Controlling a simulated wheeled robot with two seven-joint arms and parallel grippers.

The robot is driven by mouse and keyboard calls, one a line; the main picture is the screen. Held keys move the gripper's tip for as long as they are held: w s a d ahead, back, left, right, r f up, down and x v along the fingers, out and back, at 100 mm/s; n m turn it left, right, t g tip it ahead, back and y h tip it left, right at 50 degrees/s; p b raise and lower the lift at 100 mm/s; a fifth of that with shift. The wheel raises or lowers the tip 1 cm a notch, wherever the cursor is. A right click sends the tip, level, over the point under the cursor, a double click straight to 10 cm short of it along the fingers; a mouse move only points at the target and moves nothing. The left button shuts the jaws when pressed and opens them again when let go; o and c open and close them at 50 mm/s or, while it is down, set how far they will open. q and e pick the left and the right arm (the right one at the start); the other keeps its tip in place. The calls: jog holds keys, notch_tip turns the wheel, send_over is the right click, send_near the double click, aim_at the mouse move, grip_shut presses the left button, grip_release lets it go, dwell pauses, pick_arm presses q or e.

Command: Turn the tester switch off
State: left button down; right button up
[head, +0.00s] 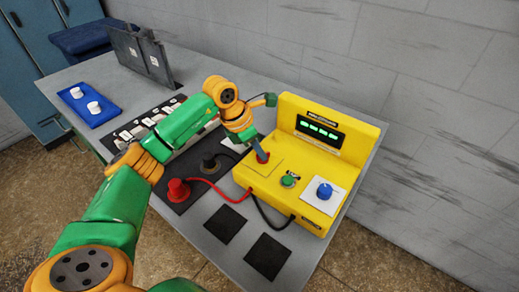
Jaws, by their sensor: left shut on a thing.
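The yellow tester (265,183) stands on the grey bench, its display (320,131) lit with green characters. On its top are a blue knob (324,190) on a white plate, a small green round part (289,181) and a red part (263,158), apparently the switch. My left gripper (261,153) reaches down from above at the back left of the tester top and is shut on this red part, mostly hiding it. The switch position cannot be read. My right gripper is out of view.
Red and black plugs (178,188) with cables sit left of the tester. Two dark square pads (268,256) lie in front. A blue tray (90,104) with white pieces and a dark upright stand (143,57) are farther left. A wall is behind.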

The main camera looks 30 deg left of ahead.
pick_arm(q)
jog(key=shift+n, duration=0.3)
jog(key=n+t+y, duration=0.1)
jog(key=n, duration=0.2)
jog(key=shift+s+d+b, duration=0.1)
jog(key=shift+d+b, duration=0.05)
jog(key=shift+b, duration=0.15)
jog(key=n+y, duration=0.1)
jog(key=n, duration=0.1)
jog(key=shift+d+n+b, duration=0.15)
jog(key=shift+n+b, duration=0.15)
jog(key=shift+b, duration=0.1)
jog(key=n+y, duration=0.1)
jog(key=n, duration=0.1)
jog(key=n+y+b, duration=0.1)
jog(key=n, duration=0.2)
jog(key=shift+d+n+b, duration=0.2)
jog(key=shift+n+b, duration=0.1)
jog(key=shift+y, duration=0.3)
jog(key=c, duration=0.9)
grip_release()
